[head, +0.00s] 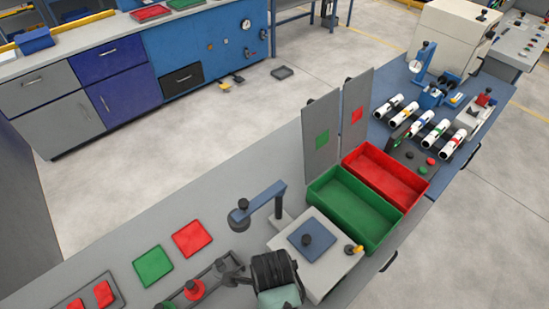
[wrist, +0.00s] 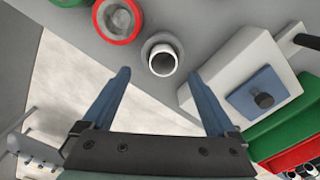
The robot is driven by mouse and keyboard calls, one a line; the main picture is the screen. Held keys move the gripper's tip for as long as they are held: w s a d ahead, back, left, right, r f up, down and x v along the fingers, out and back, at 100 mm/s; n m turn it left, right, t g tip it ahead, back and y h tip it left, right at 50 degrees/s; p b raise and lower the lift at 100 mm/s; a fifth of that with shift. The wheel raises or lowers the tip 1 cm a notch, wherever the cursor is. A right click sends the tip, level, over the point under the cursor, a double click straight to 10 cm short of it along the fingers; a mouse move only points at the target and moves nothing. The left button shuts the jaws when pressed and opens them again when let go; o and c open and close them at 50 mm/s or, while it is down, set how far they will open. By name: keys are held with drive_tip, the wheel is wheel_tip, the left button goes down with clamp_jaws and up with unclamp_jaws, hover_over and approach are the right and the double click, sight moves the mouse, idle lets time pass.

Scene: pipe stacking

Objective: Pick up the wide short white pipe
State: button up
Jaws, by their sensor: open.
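In the wrist view, a white pipe (wrist: 161,60) shows its round open end, with a grey collar around it. My gripper (wrist: 160,72) is open, with its two blue fingers spread to the left and right of the pipe in the picture. The pipe appears between and slightly beyond the fingertips, and I see no contact. I cannot tell how far below the tips it is. A red-rimmed round piece (wrist: 117,20) and a green one stand to its left. In the head view I cannot make out the white pipe; my dark wrist covers part of that area.
In the head view, a white block with a blue pad (head: 312,240) stands right of my wrist. A green bin (head: 355,207) and a red bin (head: 385,176) lie behind it. A lamp-like post (head: 262,202) rises nearby. Red and green squares (head: 192,239) lie on the left.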

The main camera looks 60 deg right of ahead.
drive_tip(key=shift+d+f+p, duration=0.15)
drive_tip(key=shift+f+p, duration=0.1)
drive_tip(key=shift+f, duration=1.65)
drive_tip(key=shift+d+f+p, duration=0.15)
drive_tip(key=shift+f+p, duration=0.1)
drive_tip(key=shift+f, duration=1.6)
clamp_jaws()
